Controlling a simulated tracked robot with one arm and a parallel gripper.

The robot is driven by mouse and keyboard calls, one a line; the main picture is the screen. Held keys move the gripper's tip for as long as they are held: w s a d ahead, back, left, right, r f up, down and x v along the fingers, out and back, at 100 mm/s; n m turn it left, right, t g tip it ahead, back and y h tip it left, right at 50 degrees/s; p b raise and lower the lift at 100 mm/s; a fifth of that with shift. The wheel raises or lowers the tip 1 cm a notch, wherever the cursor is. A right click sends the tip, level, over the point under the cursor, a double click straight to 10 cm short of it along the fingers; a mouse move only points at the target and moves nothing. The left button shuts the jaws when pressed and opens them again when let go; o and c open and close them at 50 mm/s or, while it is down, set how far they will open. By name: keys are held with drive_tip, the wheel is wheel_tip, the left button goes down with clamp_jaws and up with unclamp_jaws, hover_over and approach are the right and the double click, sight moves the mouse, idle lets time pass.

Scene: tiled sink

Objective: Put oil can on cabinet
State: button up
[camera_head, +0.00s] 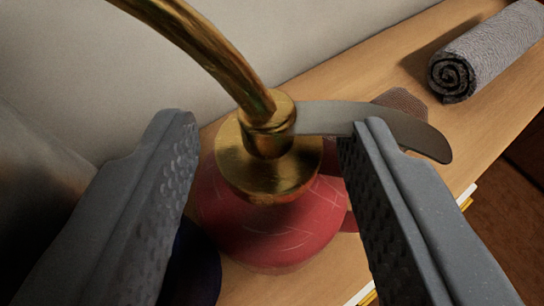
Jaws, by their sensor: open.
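The oil can has a scratched red body (270,235), a brass collar and a curved brass spout (215,55) rising to the upper left. A flat grey metal lever (325,118) extends from its neck to the right. The can stands upright on a wooden surface. My gripper (265,130) is open, with one finger left of the can's neck and the other to its right. The right fingertip overlaps the lever in the picture; I cannot tell whether they touch. The right finger hides part of the can's right side.
A rolled grey towel (487,50) lies on the wooden surface (345,75) at the upper right. A pale wall (300,35) rises behind. A dark blue round object (193,262) stands close to the can's lower left. The surface's edge is at the right.

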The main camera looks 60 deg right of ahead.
drive_tip(key=shift+d, duration=0.1)
drive_tip(key=shift+c, duration=0.3)
clamp_jaws()
